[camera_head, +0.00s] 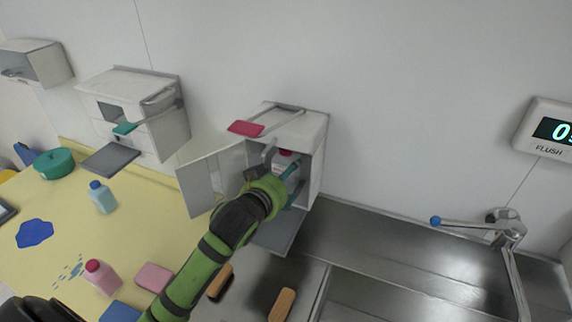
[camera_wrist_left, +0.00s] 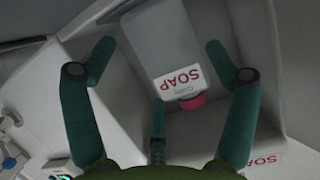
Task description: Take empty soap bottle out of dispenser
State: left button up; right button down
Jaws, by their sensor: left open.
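The soap dispenser (camera_head: 313,150) is a white wall box with its door (camera_head: 212,175) swung open to the left. A pale grey soap bottle (camera_head: 284,160) with a pink cap stands inside it, partly hidden by my gripper. In the left wrist view, the bottle (camera_wrist_left: 165,45) shows its "SOAP" label upside down. My left gripper (camera_head: 281,168) is open at the dispenser's opening. In the left wrist view, the left gripper's fingers (camera_wrist_left: 160,50) are spread on either side of the bottle, with visible gaps. My right gripper is not in view.
A second dispenser (camera_head: 135,105) hangs to the left. Brushes (camera_head: 282,304) lie beside the metal sink (camera_head: 390,290). A tap (camera_head: 500,235) stands at right.

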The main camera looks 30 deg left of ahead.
pick_arm(q)
jog(key=shift+w+f, duration=0.15)
jog(key=shift+w, duration=0.55)
jog(key=shift+w+f, duration=0.15)
jog(key=shift+w, duration=0.2)
jog(key=shift+w+f, duration=0.15)
jog(key=c, duration=0.7)
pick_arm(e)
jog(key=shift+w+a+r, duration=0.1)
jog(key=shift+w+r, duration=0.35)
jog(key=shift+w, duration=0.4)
